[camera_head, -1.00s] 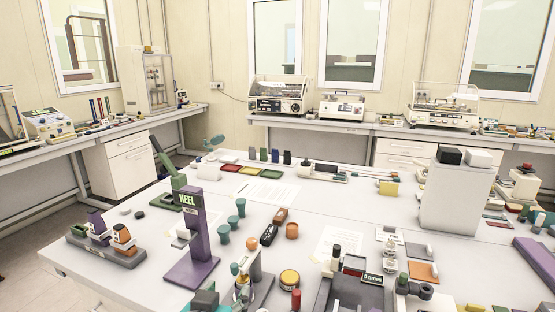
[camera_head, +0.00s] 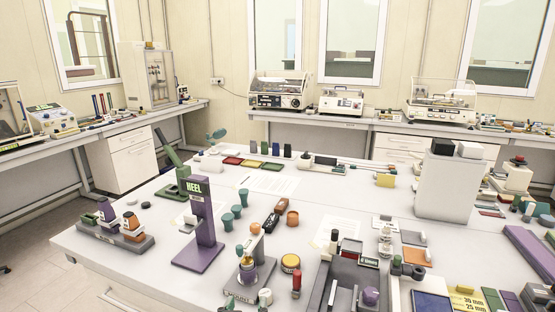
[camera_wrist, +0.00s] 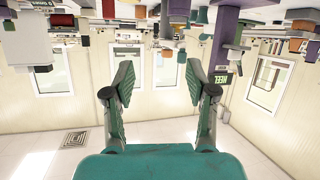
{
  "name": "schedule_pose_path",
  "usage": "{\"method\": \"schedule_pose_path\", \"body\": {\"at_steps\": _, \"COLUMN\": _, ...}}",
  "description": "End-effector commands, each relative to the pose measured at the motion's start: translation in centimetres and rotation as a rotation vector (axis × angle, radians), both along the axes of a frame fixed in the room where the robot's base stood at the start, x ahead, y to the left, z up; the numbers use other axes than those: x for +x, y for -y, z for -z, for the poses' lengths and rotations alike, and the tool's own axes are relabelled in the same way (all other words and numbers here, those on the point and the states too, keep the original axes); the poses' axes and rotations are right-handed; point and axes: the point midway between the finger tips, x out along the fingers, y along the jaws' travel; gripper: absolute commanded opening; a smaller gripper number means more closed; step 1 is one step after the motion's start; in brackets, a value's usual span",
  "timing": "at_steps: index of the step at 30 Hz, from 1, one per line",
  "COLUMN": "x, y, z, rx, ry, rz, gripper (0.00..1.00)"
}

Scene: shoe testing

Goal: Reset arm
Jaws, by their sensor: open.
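My gripper (camera_wrist: 161,88) shows in the wrist view with its two green-faced fingers spread apart and nothing between them. The wrist picture is upside down, with windows and wall behind the fingers and the table things along the top edge. The purple HEEL stand (camera_head: 203,225) is upright on the table in the head view. Its green sign (camera_wrist: 222,78) also shows to the right of my gripper in the wrist view, apart from the fingers. My arm is not clearly seen in the head view.
The large white table (camera_head: 150,258) holds many items. Side benches with machines (camera_head: 278,92) line the walls.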

Motion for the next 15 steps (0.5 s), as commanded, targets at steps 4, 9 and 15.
{"method": "schedule_pose_path", "body": {"at_steps": 4, "x": -0.3, "y": 2.0, "z": 3.1, "rx": -0.039, "ry": 0.001, "rz": -0.03, "gripper": 0.57}}
{"method": "schedule_pose_path", "body": {"at_steps": 9, "x": -1.5, "y": 5.1, "z": 7.8, "rx": -0.088, "ry": 0.003, "rz": -0.084, "gripper": 0.57}}
{"method": "schedule_pose_path", "body": {"at_steps": 15, "x": -4.1, "y": 8.8, "z": 12.8, "rx": -0.123, "ry": 0.002, "rz": -0.147, "gripper": 0.57}}
